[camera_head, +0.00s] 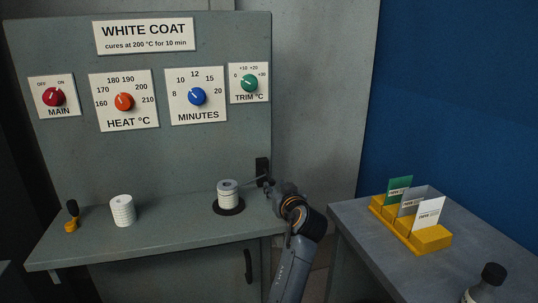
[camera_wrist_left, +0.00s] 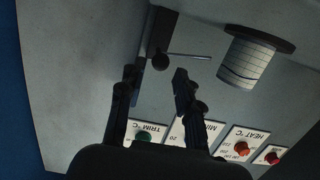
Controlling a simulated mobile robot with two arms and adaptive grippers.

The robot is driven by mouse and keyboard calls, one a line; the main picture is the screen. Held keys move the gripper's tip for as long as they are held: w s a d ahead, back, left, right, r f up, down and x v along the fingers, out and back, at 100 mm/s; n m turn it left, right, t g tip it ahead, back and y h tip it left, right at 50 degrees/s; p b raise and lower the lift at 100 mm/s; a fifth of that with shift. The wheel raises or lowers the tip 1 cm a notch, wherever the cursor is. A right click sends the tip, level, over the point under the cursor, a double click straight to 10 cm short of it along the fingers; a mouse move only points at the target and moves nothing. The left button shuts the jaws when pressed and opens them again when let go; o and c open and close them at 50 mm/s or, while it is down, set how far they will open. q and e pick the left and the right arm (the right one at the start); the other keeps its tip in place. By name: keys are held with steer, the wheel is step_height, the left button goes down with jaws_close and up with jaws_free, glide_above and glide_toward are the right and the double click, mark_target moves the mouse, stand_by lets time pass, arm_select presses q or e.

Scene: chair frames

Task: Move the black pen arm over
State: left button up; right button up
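The black pen arm is a thin rod (camera_wrist_left: 188,56) with a round dark knob (camera_wrist_left: 160,62) at its base, on a black block (camera_head: 262,167) at the panel's right edge. The rod points toward a white ringed drum (camera_head: 228,190) on a dark disc. In the left wrist view the rod's tip ends just short of the drum (camera_wrist_left: 247,64). My left gripper (camera_head: 268,184) is beside the pen arm's base. In the left wrist view it is open (camera_wrist_left: 153,82), with the knob just beyond and between its fingertips, apparently not gripped. My right gripper is not in view.
Red, orange, blue and green knobs are on the upright panel (camera_head: 60,150). A second white stack (camera_head: 122,211) and a black-handled yellow piece (camera_head: 71,216) stand on the shelf's left. A side table (camera_head: 350,222) holds a yellow card rack (camera_head: 430,238) and a bottle (camera_head: 487,285).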

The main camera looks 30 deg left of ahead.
mark_target(273, 183)
arm_select(q)
steer(key=x, duration=0.3)
steer(key=shift+a+f, duration=0.15)
steer(key=shift+w, duration=0.1)
steer(key=c, duration=0.6)
step_height(273, 183, up, 3)
steer(key=shift+w+p, duration=0.1)
steer(key=shift+p, duration=0.65)
steer(key=shift+a, duration=0.1)
